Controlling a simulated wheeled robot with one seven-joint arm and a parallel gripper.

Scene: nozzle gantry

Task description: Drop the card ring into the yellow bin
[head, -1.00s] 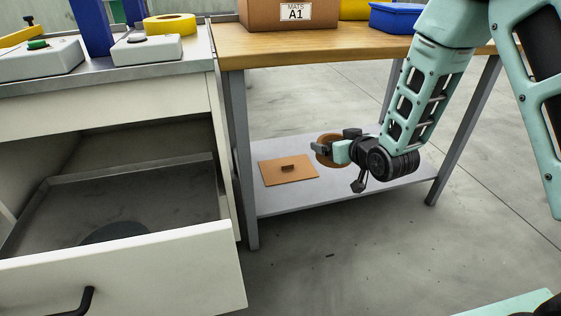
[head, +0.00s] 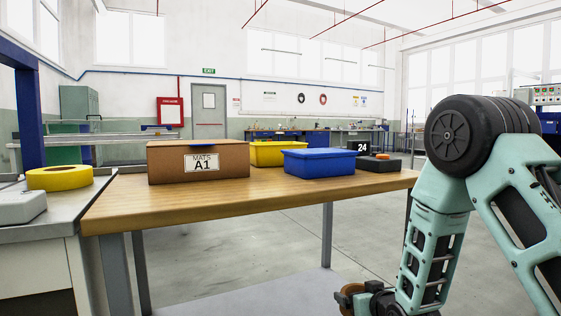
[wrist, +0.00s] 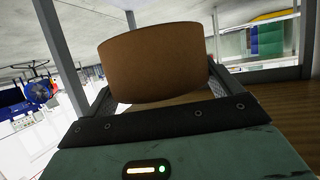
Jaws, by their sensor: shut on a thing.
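The card ring (head: 350,293) is a brown cardboard band. It shows at the bottom edge of the head view, partly cut off, and large between the fingers in the wrist view (wrist: 155,62). My gripper (head: 352,298) is shut on it, below the level of the tabletop. Both dark fingers flank the ring in the wrist view (wrist: 158,95). The yellow bin (head: 272,154) stands on the wooden table, behind the other boxes. Its lower right part is hidden by a blue box, and its inside cannot be seen.
A yellow ring (head: 60,177) lies on the left bench. The table's front strip is bare.

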